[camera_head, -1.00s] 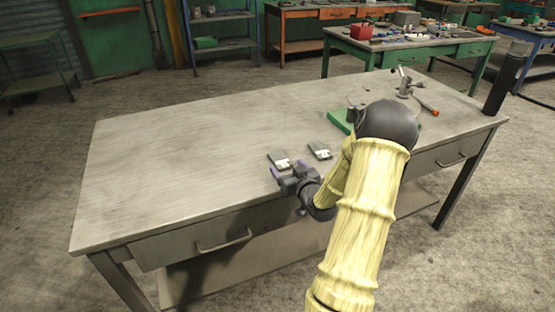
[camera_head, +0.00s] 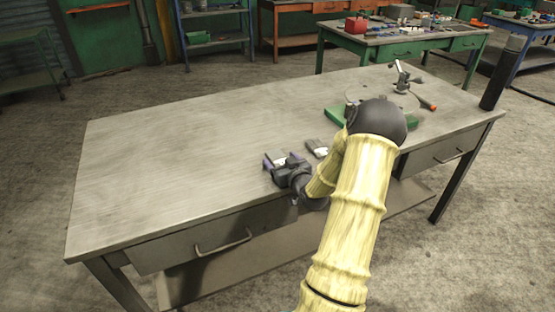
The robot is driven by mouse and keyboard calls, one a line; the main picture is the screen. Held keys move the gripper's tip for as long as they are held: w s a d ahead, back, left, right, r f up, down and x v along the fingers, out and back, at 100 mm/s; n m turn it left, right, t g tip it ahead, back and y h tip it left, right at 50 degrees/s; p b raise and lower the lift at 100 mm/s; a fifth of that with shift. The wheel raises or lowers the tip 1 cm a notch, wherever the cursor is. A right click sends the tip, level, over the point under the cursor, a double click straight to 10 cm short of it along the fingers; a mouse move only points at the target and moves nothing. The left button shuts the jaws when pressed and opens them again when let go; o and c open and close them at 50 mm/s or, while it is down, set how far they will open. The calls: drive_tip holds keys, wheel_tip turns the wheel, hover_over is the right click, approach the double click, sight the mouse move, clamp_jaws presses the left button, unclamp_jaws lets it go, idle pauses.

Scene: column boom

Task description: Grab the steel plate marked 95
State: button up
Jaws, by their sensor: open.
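Two small dark plates with white labels lie on the grey workbench (camera_head: 150,150) near its front edge. The left plate (camera_head: 280,161) is mostly hidden by my gripper (camera_head: 280,160), whose open jaws are at it, one finger showing on its left. I cannot tell whether the fingers touch it. The right plate (camera_head: 317,148) lies just to the right of my gripper, partly behind my arm. The marks on both labels are too small to read, so I cannot tell which is 95.
A green-based object (camera_head: 336,114) stands behind my arm, partly hidden. A metal device (camera_head: 402,77) and an orange-handled tool (camera_head: 427,104) lie at the back right. A dark upright post (camera_head: 500,75) stands at the right corner. The bench's left side is clear.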

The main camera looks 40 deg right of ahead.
sight(281, 161)
drive_tip(key=shift+r, duration=0.1)
drive_tip(key=c, duration=1.6)
drive_tip(key=shift+o, duration=0.2)
wheel_tip(281, 161, up, 10)
drive_tip(key=p, duration=0.1)
drive_tip(key=shift+w, duration=0.2)
